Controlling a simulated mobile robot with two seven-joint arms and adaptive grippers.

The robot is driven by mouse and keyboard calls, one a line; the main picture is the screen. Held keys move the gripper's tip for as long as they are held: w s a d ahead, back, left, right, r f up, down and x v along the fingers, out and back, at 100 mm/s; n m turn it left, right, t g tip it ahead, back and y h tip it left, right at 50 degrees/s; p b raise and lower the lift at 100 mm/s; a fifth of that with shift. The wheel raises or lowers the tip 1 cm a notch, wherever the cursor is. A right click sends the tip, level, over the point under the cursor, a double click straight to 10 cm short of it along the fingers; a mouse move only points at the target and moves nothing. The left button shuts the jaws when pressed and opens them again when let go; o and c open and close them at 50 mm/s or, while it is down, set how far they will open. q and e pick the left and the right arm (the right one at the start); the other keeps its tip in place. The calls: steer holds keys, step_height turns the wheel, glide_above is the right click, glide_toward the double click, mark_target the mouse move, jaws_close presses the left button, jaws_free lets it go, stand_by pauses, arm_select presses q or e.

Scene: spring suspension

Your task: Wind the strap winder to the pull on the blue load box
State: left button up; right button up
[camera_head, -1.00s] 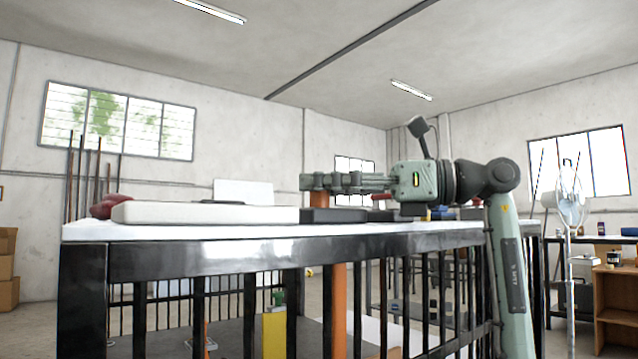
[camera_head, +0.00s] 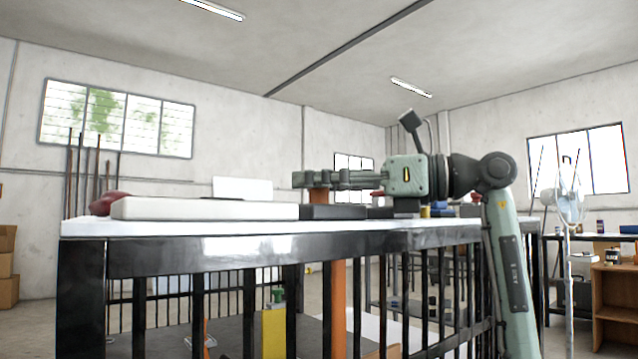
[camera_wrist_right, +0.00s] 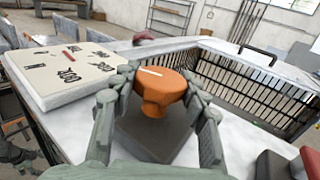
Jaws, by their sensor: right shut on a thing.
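The strap winder shows as an orange knob (camera_wrist_right: 160,92) with a white mark on top, standing on a dark square base (camera_wrist_right: 150,140). In the head view the knob (camera_head: 318,194) shows just below my fingers, above the dark base (camera_head: 333,212). My right gripper (camera_wrist_right: 165,88) comes in level from the right, its fingers closed on both sides of the knob; it also shows in the head view (camera_head: 318,180). I cannot make out the blue load box for sure in either view.
A pale board with dark printed marks (camera_wrist_right: 72,72) lies beside the winder. A dark red thing (camera_wrist_right: 145,38) lies beyond it. Black railings (camera_wrist_right: 262,92) enclose an opening beside the white top. A yellow panel (camera_head: 274,335) and an orange post (camera_head: 338,310) stand below.

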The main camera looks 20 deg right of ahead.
steer(key=m+t+h, duration=0.4)
steer(key=h, duration=0.1)
steer(key=shift+m+t, duration=0.3)
steer(key=shift+t, duration=0.1)
steer(key=o, duration=1.2)
steer(key=shift+s+d, duration=0.1)
steer(key=v, duration=1.1)
steer(key=shift+s, duration=0.4)
steer(key=shift+d, duration=0.1)
